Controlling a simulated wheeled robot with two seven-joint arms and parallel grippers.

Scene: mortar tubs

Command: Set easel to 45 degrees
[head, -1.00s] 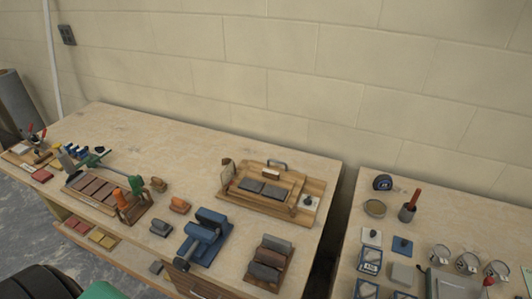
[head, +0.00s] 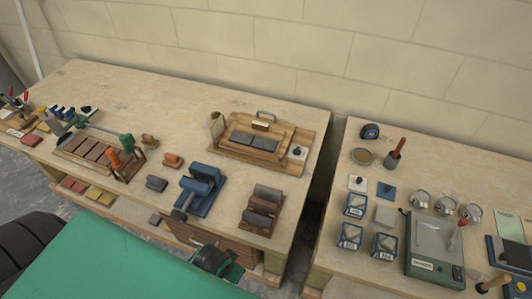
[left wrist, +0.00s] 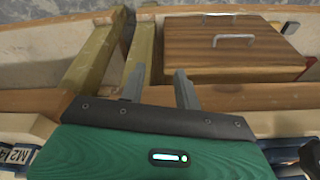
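I cannot pick out an easel with certainty. The closest match is a wooden stand (head: 262,140) at the back of the left bench, with a grey handle at its back and two dark slabs lying on it; its angle is hard to judge. My left gripper shows in the left wrist view (left wrist: 160,86) with two grey fingers apart and nothing between them. It hangs in front of a brown wooden drawer unit (left wrist: 235,48) with metal handles. In the head view my green arm covers the lower left. My right gripper is in neither view.
The left bench (head: 110,90) also bears a blue roller-like device (head: 203,187), a rack of dark rollers (head: 264,208) and a wooden rack of brown slabs (head: 88,152). The right bench (head: 325,235) holds a green-framed scale (head: 434,243), several small tubs and a tape measure (head: 370,131).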

